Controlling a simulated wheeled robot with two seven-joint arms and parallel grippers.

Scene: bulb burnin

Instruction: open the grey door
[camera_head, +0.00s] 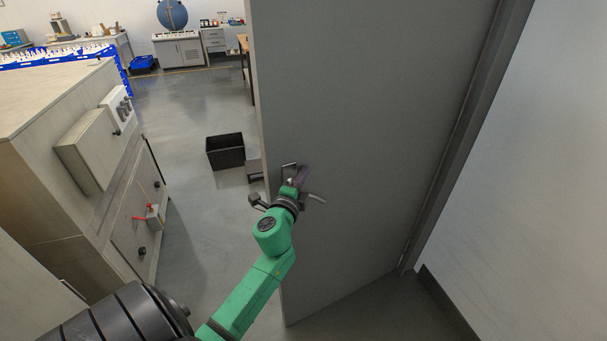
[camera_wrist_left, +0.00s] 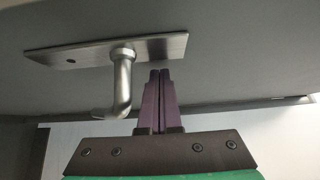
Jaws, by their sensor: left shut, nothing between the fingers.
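The grey door (camera_head: 370,130) stands open, its free edge at the left and its hinged side at the right by the frame. A metal lever handle (camera_head: 316,198) sits near the free edge. In the left wrist view the lever (camera_wrist_left: 122,85) bends out from a flat plate (camera_wrist_left: 70,57). My left gripper (camera_head: 303,173) is at the door by the handle. Its purple fingers (camera_wrist_left: 160,72) are shut and empty, just right of the lever in the wrist view, their tips close to the door face. I cannot tell whether they touch it. My right gripper is out of view.
Through the opening, a black crate (camera_head: 225,151) stands on the grey floor. A cabinet (camera_head: 85,160) with a red-handled switch (camera_head: 150,217) stands at the left. A pale wall (camera_head: 540,170) is at the right.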

